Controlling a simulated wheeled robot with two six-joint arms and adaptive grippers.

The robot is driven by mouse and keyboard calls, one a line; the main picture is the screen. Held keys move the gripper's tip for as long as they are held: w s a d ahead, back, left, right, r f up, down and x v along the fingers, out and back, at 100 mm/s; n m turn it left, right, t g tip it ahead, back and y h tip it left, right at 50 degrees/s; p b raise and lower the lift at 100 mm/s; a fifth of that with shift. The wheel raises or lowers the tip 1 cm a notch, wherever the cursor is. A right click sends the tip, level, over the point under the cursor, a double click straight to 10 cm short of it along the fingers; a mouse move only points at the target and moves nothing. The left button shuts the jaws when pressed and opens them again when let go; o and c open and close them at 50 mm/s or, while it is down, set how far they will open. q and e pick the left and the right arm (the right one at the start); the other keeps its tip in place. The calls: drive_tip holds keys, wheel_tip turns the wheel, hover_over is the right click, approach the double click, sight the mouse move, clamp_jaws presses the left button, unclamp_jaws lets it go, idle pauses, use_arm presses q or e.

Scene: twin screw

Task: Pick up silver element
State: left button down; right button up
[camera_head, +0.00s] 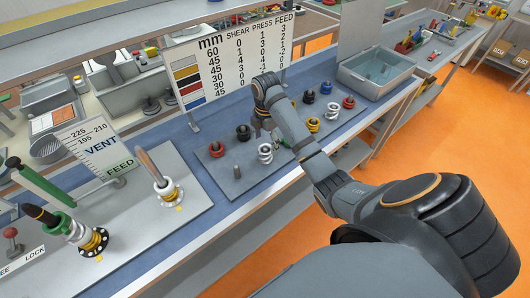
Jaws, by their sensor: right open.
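Several small ring-shaped elements stand on a grey board on the blue bench top. A pale, silver-white coiled element (265,153) stands near the board's front edge, and a similar one (333,110) stands farther right. A small plain grey-silver peg (237,172) stands at the board's front left. I cannot tell which of these is the silver element. My right gripper (262,128) is open and points down over the board, just behind the nearer pale element. It appears empty, and its fingertips are partly hard to see. My left gripper is not in view.
A sign board (225,60) rises behind. A grey metal bin (375,73) stands back right. Upright valves stand left.

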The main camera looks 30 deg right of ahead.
sight(265, 149)
wheel_tip(265, 149, down, 5)
drive_tip(key=b, duration=0.4)
drive_tip(key=shift+a+r, duration=0.1)
drive_tip(key=shift+f, duration=0.2)
drive_tip(key=shift+r, duration=0.15)
drive_tip(key=shift+c, duration=1.2)
drive_tip(key=c, duration=1.3)
